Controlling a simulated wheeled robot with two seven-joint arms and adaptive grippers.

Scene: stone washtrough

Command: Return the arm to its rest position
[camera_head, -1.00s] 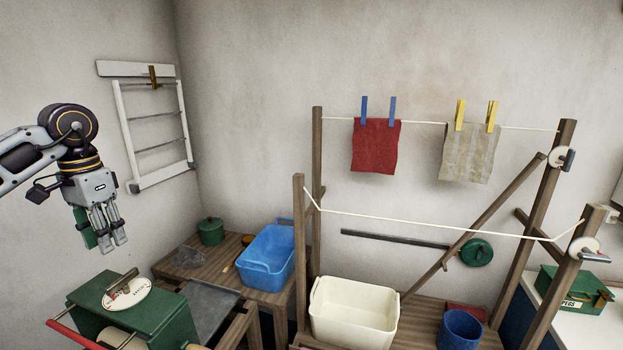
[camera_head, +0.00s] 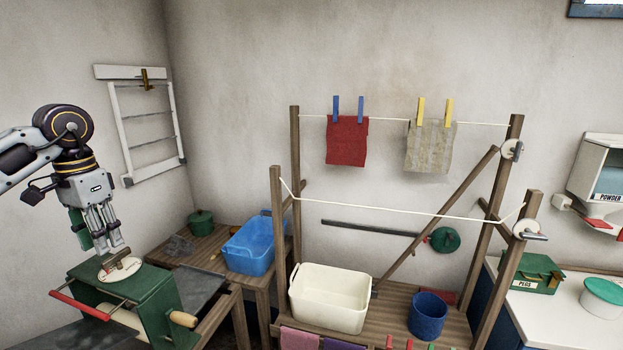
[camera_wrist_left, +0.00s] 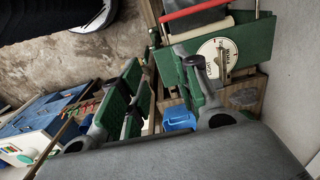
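My left gripper (camera_head: 104,246) hangs at the left of the head view, fingers pointing down, in front of the green wringer box (camera_head: 150,298) with its white dial. In the left wrist view its green-padded fingers (camera_wrist_left: 160,82) stand apart with nothing held between them. The green box (camera_wrist_left: 245,45) and dial also show beyond the fingers there. My left arm reaches in from the left edge, bent at the dark round joint. My right gripper is not in view.
A wooden drying frame (camera_head: 283,225) holds a red cloth (camera_head: 346,141) and a beige cloth (camera_head: 430,146) pegged on its back line. A white rack (camera_head: 117,130) hangs left.

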